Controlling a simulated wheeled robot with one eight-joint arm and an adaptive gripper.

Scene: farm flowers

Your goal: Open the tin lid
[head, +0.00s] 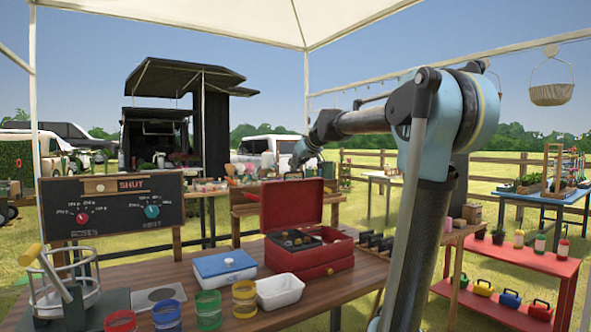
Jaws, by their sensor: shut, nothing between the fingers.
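A red tin (316,268) stands on the wooden table near the middle of the head view. Its lid (290,206) stands raised at the back, and dark compartments with small items show inside. A flat blue and white box (224,269) with a small knob on top sits just left of it, closed. My gripper (293,167) is at the end of my stretched arm, in the air above and behind the raised lid, apart from it. It is small in the picture and looks shut and empty.
A white tray (279,291) and several coloured ring-shaped jars (208,309) line the front of the table. A chalkboard sign (113,206) stands at the left. A red shelf (507,262) with bottles and small cases stands at the right. Dark slotted holders are right of the tin.

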